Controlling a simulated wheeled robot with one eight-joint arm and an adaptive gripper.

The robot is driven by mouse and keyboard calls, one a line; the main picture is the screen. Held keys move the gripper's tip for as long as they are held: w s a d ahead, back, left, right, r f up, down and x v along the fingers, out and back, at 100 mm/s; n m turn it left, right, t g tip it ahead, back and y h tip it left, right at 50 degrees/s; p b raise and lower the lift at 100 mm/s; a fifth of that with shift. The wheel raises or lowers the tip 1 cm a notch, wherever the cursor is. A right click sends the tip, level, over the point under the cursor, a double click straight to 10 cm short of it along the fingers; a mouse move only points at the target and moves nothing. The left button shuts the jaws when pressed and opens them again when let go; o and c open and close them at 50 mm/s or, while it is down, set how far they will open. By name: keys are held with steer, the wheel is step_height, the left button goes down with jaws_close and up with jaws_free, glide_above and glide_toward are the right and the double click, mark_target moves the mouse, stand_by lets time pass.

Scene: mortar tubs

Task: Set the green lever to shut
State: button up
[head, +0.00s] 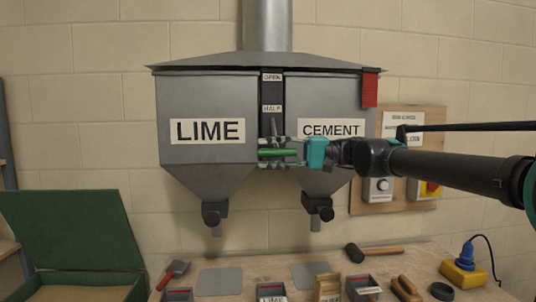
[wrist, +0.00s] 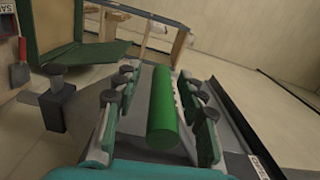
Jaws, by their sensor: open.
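The green lever (head: 279,152) sticks out from the dark vertical strip (head: 271,92) between the lime hopper and the cement hopper. It sits below the labels OPEN (head: 272,77) and HALF (head: 272,109); any lower label is hidden behind my gripper. My gripper (head: 268,152) reaches in from the right, with one finger above and one below the lever. In the wrist view the lever (wrist: 162,105) is a thick green bar lying between the two open fingers (wrist: 160,82), with a gap on each side.
The lime hopper (head: 208,95) and cement hopper (head: 322,95) have dark outlets below. A red tag (head: 370,89) hangs at the cement hopper's right edge. A control board (head: 398,118) is behind my arm.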

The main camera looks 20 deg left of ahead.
steer(key=v, duration=1.1)
steer(key=shift+w+d, duration=0.25)
steer(key=shift+f, duration=0.1)
